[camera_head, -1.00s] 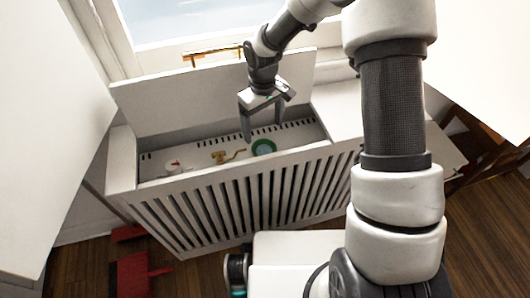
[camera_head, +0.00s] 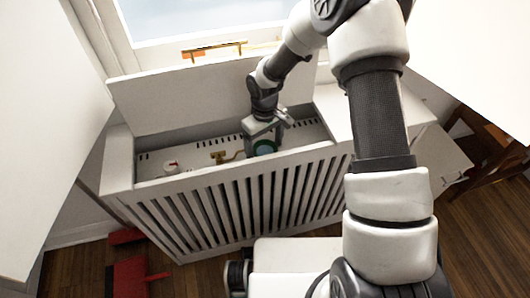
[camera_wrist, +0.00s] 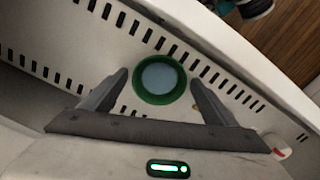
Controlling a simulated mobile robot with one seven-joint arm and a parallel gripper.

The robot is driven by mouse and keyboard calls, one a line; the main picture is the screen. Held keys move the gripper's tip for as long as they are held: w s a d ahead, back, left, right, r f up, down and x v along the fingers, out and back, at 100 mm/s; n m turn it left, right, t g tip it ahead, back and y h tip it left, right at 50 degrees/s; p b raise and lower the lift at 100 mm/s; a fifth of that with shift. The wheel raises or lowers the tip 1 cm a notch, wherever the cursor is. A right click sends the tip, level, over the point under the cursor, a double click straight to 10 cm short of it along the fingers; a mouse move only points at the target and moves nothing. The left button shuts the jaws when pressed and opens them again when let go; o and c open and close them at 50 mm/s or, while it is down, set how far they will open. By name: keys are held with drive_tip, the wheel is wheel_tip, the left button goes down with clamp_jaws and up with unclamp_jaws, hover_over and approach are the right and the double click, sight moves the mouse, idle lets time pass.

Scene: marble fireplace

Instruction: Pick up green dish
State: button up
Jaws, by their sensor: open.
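The green dish (camera_head: 265,147) lies inside the white slatted radiator cover, toward the right part of its opening. In the wrist view the dish (camera_wrist: 160,97) is round with a green rim and a pale blue-grey middle. My gripper (camera_head: 263,142) is lowered into the opening at the dish and partly hides it in the head view. In the wrist view the fingers of my gripper (camera_wrist: 158,78) are spread apart, one on each side of the dish. I cannot tell whether they touch it.
The radiator cover (camera_head: 118,170) has a raised lid (camera_head: 180,98) behind the opening and a slatted front wall close to the arm. A brass valve (camera_head: 219,157) and a white knob with red (camera_head: 171,168) sit left of the dish. A red object (camera_head: 130,275) is on the floor.

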drive_tip(key=c, duration=1.2)
